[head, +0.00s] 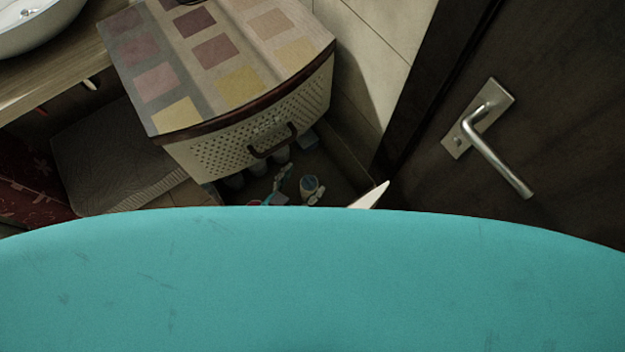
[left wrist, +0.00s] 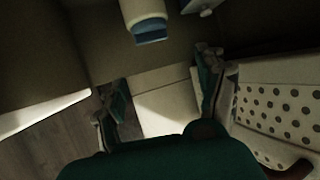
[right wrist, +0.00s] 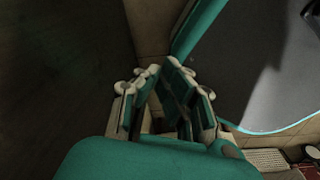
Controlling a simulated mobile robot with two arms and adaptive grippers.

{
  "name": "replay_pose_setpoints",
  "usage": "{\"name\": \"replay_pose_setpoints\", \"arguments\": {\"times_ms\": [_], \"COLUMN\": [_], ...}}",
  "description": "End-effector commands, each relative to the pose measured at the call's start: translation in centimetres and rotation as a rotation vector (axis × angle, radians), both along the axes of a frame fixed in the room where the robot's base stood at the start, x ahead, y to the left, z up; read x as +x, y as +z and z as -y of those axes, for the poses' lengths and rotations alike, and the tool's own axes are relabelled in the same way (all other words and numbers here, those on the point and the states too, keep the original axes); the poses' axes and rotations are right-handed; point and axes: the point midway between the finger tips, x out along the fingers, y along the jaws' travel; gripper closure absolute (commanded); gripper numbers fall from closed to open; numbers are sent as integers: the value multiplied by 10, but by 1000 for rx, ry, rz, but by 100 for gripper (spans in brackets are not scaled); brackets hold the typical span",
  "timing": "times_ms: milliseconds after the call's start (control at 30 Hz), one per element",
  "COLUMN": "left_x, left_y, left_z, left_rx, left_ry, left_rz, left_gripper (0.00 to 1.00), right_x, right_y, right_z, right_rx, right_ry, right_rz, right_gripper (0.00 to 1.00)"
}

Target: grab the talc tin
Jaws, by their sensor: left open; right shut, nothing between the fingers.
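The talc tin, a pale cylinder with a blue end (head: 309,183), stands low in the shadow beside the perforated cabinet in the head view. In the left wrist view the tin (left wrist: 146,14) is cut by the top edge, its blue end toward me. My left gripper (left wrist: 163,70) is open and empty there, its fingers apart, with the tin beyond the fingertips. In the head view the left gripper (head: 297,188) shows small and partly hidden close by the tin. My right gripper (right wrist: 160,68) is shut and empty in the right wrist view, away from the tin.
The perforated cabinet (head: 215,157) with a dark handle stands beside the tin; its dotted wall (left wrist: 275,112) is right of my left gripper. Several dim containers (head: 236,181) sit under it. A dark door (head: 560,110) with a metal handle is at right. A grey mat (head: 100,160) lies left.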

Motion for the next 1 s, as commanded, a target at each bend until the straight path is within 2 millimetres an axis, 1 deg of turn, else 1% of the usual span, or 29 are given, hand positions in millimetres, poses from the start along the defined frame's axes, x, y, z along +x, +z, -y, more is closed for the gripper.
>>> {"name": "replay_pose_setpoints", "arguments": {"times_ms": [33, 100, 200, 267, 300, 367, 500, 633, 800, 900, 1000], "left_x": [1, 0, 1, 1, 6, 9, 17, 34, 54, 59, 60], "left_y": [-14, -29, -46, -53, -51, -53, -56, -64, -75, -77, -78], "left_z": [0, 0, 0, 0, 3, 5, 10, 20, 32, 35, 36], "left_rx": [0, 0, 0, 0, -3, -2, -1, -3, -1, -1, 0], "left_ry": [2, 2, 1, 1, 1, 1, 1, 1, 1, 1, 1], "left_rz": [-2, -3, 0, 0, 3, 2, 1, 3, 2, 1, 0], "left_gripper": [27, 27, 27, 27, 27, 27, 27, 27, 27, 27, 27], "right_x": [-10, -21, -31, -33, -32, -29, -17, -8, -9, -10, -13], "right_y": [-5, -8, -11, -12, -11, -11, -11, -12, -14, -15, -15], "right_z": [-6, -12, -21, -23, -23, -22, -18, -14, -11, -10, -10], "right_rx": [6, 14, 23, 25, 26, 25, 21, 16, 13, 12, 12], "right_ry": [-1, -2, 0, 1, 1, 2, 3, 1, -2, -1, -1], "right_rz": [-15, -31, -46, -49, -47, -43, -25, -10, -11, -14, -18], "right_gripper": [100, 100, 100, 100, 100, 100, 100, 100, 100, 100, 100]}}
